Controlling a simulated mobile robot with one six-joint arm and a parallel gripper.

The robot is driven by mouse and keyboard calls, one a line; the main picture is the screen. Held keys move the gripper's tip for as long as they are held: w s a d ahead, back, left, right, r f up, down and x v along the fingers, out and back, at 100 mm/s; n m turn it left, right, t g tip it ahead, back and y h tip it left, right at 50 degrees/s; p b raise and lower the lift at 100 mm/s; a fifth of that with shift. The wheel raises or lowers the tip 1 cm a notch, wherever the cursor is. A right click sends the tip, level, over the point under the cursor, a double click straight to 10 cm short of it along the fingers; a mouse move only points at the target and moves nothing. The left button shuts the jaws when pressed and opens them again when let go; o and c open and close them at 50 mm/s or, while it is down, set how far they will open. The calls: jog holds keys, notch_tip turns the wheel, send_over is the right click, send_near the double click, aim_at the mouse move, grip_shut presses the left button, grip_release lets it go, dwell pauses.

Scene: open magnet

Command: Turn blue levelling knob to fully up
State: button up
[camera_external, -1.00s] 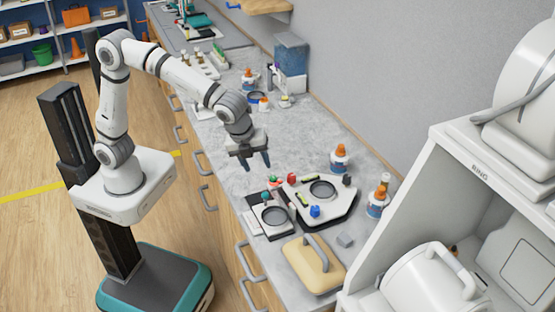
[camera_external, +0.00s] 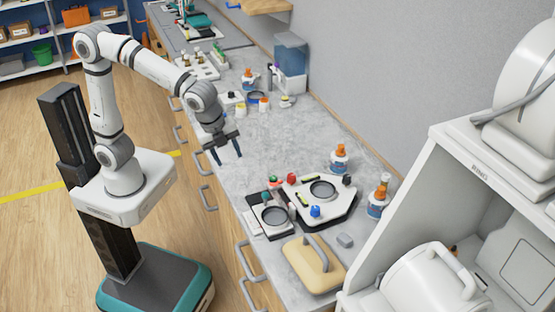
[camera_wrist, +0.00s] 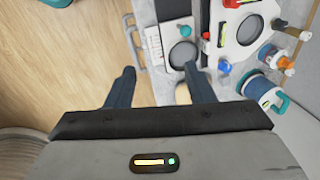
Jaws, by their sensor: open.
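The blue levelling knob (camera_external: 315,211) sits at the near corner of a white, dark-edged levelling platform (camera_external: 331,203) on the counter. It also shows in the wrist view (camera_wrist: 224,66), right of my fingers. A red knob (camera_external: 292,178) and a black knob (camera_external: 347,181) stand at other corners, and a round dark pan (camera_external: 322,190) sits on top. My gripper (camera_external: 228,159) is open and empty, pointing down above the counter, left of the platform and apart from it. In the wrist view my gripper (camera_wrist: 159,68) has its two fingers spread.
A smaller device with a round dark pan (camera_external: 274,216) stands left of the platform. A tan block with a grey handle (camera_external: 314,264) lies in front. Orange-capped bottles (camera_external: 339,158) stand behind and right. A white cabinet (camera_external: 404,216) bounds the right.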

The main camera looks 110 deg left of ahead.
jog(key=w+p, duration=0.1)
jog(key=w, duration=0.6)
jog(key=m+g+h+p, duration=0.1)
jog(key=m+g+p, duration=0.1)
jog(key=m+p, duration=0.2)
send_over(315, 208)
notch_tip(315, 208, down, 9)
jog(key=shift+s+r, duration=0.1)
jog(key=shift+s, duration=0.05)
jog(key=shift+w+f+p, duration=0.2)
jog(key=shift+f+p, duration=0.5)
jog(key=shift+f, duration=3.3)
jog(key=shift+c, duration=0.2)
jog(key=c, duration=0.9)
